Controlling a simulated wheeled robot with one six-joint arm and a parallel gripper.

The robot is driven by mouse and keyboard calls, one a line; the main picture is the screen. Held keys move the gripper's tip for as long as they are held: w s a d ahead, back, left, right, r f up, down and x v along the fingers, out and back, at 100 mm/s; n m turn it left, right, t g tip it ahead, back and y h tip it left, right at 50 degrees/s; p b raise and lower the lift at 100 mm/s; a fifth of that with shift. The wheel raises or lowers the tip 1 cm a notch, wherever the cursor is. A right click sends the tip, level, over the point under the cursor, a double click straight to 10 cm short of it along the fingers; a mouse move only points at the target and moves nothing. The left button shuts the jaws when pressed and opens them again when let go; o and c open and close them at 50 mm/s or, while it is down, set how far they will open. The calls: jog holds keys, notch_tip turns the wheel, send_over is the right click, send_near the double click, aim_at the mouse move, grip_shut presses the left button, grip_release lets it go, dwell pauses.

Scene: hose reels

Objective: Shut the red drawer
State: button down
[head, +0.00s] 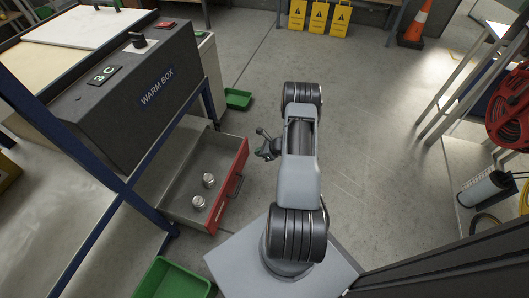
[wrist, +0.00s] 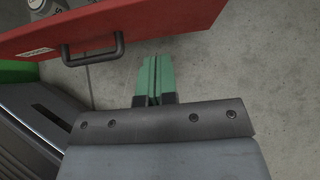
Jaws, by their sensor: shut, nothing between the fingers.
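The red drawer (head: 229,183) stands pulled out from under the warm box bench in the head view, with two small metal cylinders (head: 208,180) lying in its grey tray. Its red front with a dark bar handle (wrist: 92,50) fills the top of the wrist view. My gripper (head: 268,153) is to the right of the drawer front in the head view. In the wrist view its green fingers (wrist: 154,80) are closed together and empty, pointing toward the drawer front below its lower edge in the picture. I cannot tell whether they touch it.
The grey warm box (head: 140,80) sits on a blue-framed bench (head: 105,205) above the drawer. Green bins (head: 238,98) lie on the floor behind and in front (head: 172,280). Yellow signs (head: 318,16) and an orange cone (head: 415,25) stand at the back.

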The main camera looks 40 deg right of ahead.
aim_at(241, 153)
jog(key=w+a+f, duration=0.1)
jog(key=w+a+b, duration=0.1)
jog(key=w, duration=0.1)
jog(key=w+a+f+b, duration=0.1)
jog(key=shift+w+a+f, duration=0.15)
jog(key=shift+w+f, duration=0.15)
jog(key=shift+f, duration=0.05)
jog(key=shift+w+a+r, duration=0.1)
jog(key=shift+w+a, duration=0.3)
jog(key=shift+w, duration=0.1)
